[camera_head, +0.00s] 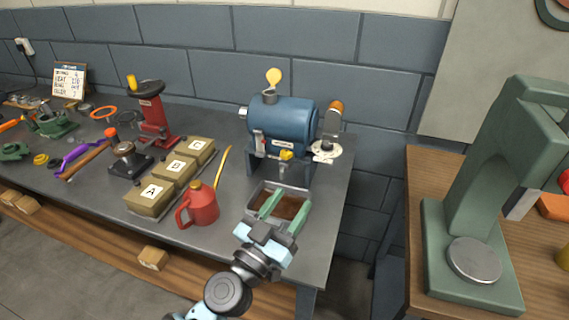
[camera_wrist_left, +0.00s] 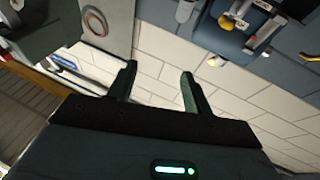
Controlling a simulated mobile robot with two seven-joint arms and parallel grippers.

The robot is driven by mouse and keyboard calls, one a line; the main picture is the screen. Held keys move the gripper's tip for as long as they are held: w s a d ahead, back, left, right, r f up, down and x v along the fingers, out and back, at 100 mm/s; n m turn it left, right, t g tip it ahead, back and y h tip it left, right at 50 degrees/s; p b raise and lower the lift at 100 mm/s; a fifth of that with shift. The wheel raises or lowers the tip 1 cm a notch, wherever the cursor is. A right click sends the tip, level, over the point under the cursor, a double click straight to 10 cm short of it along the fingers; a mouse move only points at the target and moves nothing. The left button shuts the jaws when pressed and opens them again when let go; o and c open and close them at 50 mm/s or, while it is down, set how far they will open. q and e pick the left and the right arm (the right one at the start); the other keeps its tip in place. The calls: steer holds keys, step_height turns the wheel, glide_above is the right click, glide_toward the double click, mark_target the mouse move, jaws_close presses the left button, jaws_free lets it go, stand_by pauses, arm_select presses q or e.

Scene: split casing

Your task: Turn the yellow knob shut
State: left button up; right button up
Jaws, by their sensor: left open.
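The yellow knob (camera_head: 286,155) sits low on the front of a blue cylindrical casing (camera_head: 282,121) on the bench. A small spout shows under the knob. Below it stands a grey tray (camera_head: 252,212) with brown contents. My left gripper (camera_head: 284,208) is open and empty, with its two green fingers in front of the tray in the picture, short of the knob. In the left wrist view the fingers (camera_wrist_left: 158,72) are apart with nothing between them. My right gripper is not in view.
A red oil can (camera_head: 201,206) and boxes marked A (camera_head: 150,196), B and C stand left of the tray. A yellow round cap (camera_head: 273,76) rises above the casing. A green press (camera_head: 470,230) stands on a wooden table at right. The bench's right front corner is clear.

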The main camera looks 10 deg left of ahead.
arm_select(q)
steer(key=w+a+n+t+y, duration=0.1)
steer(key=w+a+n+y, duration=0.15)
steer(key=w+y, duration=0.3)
steer(key=n+g+y, duration=0.2)
steer(key=y, duration=0.1)
glide_toward(285, 158)
steer(key=w, duration=0.2)
steer(key=shift+w, duration=0.1)
steer(key=shift+w+d, duration=0.1)
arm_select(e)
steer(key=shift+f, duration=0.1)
arm_select(q)
steer(key=w, duration=0.3)
steer(key=w+b, duration=0.1)
steer(key=w, duration=0.2)
steer(key=shift+w+d+f+b, duration=0.1)
steer(key=shift+w+d+b, duration=0.1)
steer(key=shift+b, duration=0.1)
steer(key=shift+w, duration=0.55)
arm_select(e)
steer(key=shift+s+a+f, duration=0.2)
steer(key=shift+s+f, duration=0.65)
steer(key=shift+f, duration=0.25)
arm_select(q)
steer(key=shift+r, duration=0.2)
